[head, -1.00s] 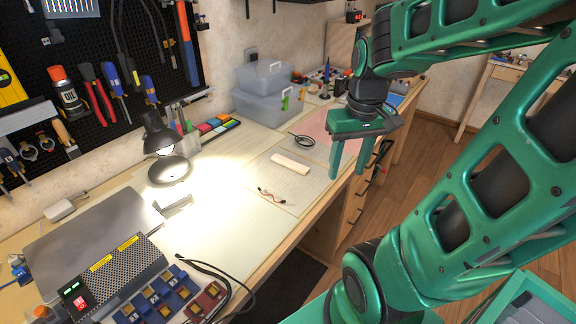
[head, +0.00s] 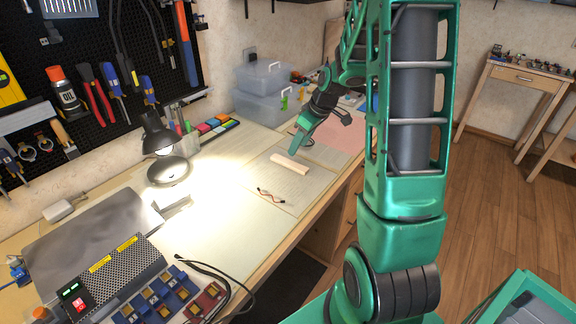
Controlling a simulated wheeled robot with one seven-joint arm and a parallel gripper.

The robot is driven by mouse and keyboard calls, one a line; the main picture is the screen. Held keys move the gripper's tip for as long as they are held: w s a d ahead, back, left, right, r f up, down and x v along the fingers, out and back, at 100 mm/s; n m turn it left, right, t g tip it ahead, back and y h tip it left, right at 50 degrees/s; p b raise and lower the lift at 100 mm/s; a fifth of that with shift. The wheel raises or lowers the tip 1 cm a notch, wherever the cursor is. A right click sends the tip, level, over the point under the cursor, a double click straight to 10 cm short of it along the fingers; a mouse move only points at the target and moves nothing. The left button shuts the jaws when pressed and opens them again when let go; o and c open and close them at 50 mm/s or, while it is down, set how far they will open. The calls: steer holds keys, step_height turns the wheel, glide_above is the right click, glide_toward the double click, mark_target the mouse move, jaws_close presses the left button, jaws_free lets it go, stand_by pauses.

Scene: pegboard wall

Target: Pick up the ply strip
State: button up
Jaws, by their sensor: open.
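The ply strip (head: 289,164) is a small pale wooden bar lying flat on a lined sheet on the workbench. My gripper (head: 296,147) is open and empty, pointing down toward the bench just behind and above the strip. Its fingers look apart from the strip, though the exact gap is hard to judge. From this side the fingers overlap, so the space between them is hidden.
A small wired part (head: 270,195) lies in front of the strip. A lit black lamp (head: 158,135) stands to the left. Clear plastic boxes (head: 262,100) are stacked behind. The bench middle is largely clear.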

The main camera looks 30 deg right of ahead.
mark_target(290, 162)
steer(key=shift+s+x, duration=0.2)
steer(key=shift+x, duration=3.8)
steer(key=shift+a, duration=0.1)
steer(key=c, duration=1.1)
